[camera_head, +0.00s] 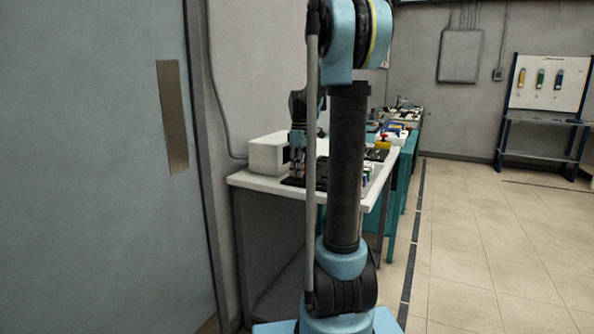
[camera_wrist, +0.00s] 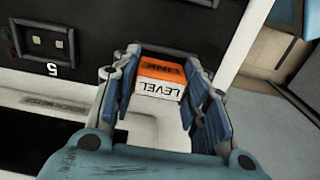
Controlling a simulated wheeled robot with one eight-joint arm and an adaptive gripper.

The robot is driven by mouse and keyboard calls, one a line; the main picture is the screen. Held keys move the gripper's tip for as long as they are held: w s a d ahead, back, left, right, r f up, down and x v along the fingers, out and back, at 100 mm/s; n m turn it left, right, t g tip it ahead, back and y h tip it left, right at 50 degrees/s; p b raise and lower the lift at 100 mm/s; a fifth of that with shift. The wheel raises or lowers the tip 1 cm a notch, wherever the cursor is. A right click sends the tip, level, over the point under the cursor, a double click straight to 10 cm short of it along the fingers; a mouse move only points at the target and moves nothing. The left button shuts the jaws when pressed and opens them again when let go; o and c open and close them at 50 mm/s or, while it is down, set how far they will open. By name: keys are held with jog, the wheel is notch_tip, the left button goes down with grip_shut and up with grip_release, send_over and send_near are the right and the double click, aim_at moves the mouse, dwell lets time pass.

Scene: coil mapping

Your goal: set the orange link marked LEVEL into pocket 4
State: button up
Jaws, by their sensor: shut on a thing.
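The orange link (camera_wrist: 162,72) is a small block with an orange top marked LINK and a white face marked LEVEL, both upside down in the wrist view. My gripper (camera_wrist: 163,80) is shut on it, with a blue-padded finger on each side. A black panel (camera_wrist: 95,17) lies beyond my gripper, with a recess marked 5 (camera_wrist: 46,42) at the left. I cannot see a pocket marked 4; my gripper covers part of the panel. In the head view my arm hides much of the bench, and the link cannot be made out.
In the head view a white-topped bench (camera_head: 262,181) stands against the wall, with a pale box (camera_head: 268,153) on it. Teal benches (camera_head: 403,185) with several small items run on behind. Open tiled floor (camera_head: 480,250) lies to the right.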

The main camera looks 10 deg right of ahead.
jog(key=shift+s+f, duration=0.1)
jog(key=shift+f, duration=0.25)
jog(key=shift+s+f, duration=0.1)
jog(key=shift+s, duration=0.15)
jog(key=shift+c, duration=0.9)
jog(key=o, duration=1.2)
jog(key=shift+c, duration=0.2)
jog(key=shift+o, duration=0.8)
jog(key=shift+f, duration=0.2)
jog(key=shift+w+f, duration=0.25)
jog(key=shift+w, duration=0.25)
jog(key=shift+s+r, duration=0.15)
jog(key=shift+r, duration=0.05)
jog(key=shift+r, duration=0.15)
